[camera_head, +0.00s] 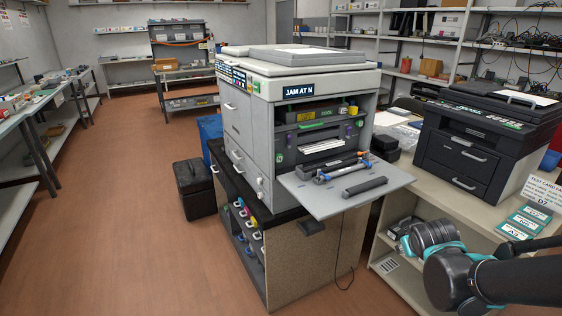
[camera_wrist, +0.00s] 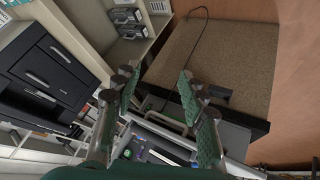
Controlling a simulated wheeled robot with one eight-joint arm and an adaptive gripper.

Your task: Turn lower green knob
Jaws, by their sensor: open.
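The grey-and-white printer (camera_head: 248,112) stands on a cabinet with its front open and a sign reading "JAM AT N". A small round green knob (camera_head: 279,157) shows low on the left of the open bay. Another green part (camera_head: 353,110) shows at the upper right of the bay. My gripper (camera_wrist: 158,88) is open and empty in the wrist view, its two green-padded fingers wide apart. My gripper is apart from the printer.
The lowered front panel (camera_head: 340,205) juts out, bearing a blue-ended unit (camera_head: 340,170) and a dark cartridge (camera_head: 365,187). A black printer (camera_head: 475,150) stands on the right bench (camera_head: 425,187). A black case (camera_head: 195,190) is on the floor left.

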